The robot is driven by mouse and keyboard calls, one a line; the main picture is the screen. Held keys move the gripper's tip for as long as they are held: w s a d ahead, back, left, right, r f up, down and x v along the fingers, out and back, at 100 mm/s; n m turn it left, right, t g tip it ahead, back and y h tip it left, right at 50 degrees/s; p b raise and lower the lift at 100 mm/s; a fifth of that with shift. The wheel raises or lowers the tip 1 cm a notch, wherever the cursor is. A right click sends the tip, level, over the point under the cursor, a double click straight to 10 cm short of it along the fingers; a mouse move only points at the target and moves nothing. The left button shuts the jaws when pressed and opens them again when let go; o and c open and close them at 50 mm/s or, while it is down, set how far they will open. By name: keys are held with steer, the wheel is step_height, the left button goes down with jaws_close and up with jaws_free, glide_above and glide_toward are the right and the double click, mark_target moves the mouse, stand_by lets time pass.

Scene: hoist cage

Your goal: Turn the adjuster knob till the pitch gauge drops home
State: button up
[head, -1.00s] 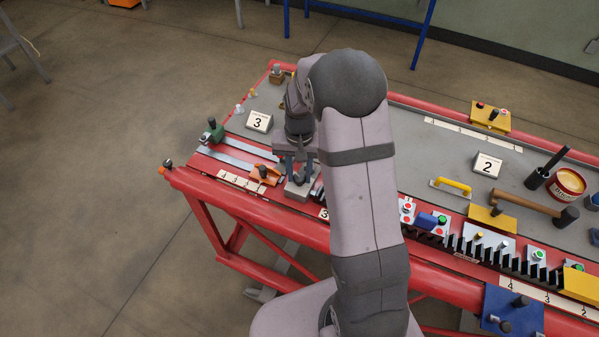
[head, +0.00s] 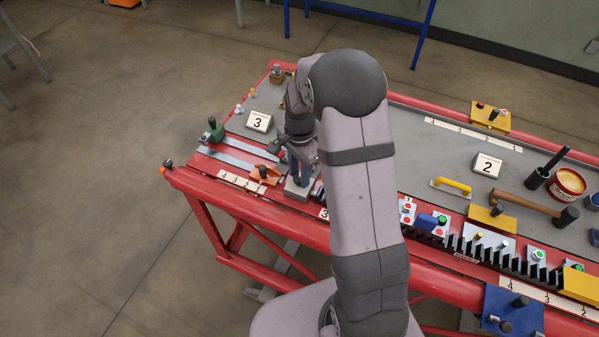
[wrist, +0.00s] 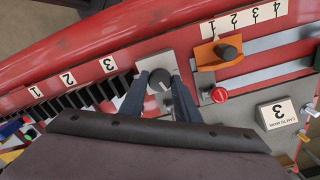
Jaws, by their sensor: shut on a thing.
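The adjuster knob (wrist: 160,80) is a round dark knob with a pale pointer line, on a light grey plate (wrist: 153,60). My gripper (wrist: 159,88) is shut on it, with one dark finger on each side. In the head view my gripper (head: 299,180) stands over the grey block (head: 297,192) at the red front rail, and the knob is mostly hidden there. An orange slider (wrist: 206,56) with a black knob sits beside the plate, near a 1-to-4 number strip (wrist: 244,20). I cannot tell which part is the pitch gauge.
A red button (wrist: 219,95) is close to my right finger in the wrist view. Black teeth (wrist: 85,98) run along the rail on the left. A card marked 3 (head: 259,121) stands on the bench. A green clamp-like part (head: 213,131) is at the rails' far end.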

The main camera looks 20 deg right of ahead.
steer(key=shift+w+r+m, duration=0.1)
steer(key=shift+m, duration=1.5)
steer(key=o, duration=1)
steer(key=shift+o, duration=0.2)
steer(key=shift+r+b, duration=1.1)
steer(key=shift+r, duration=2.55)
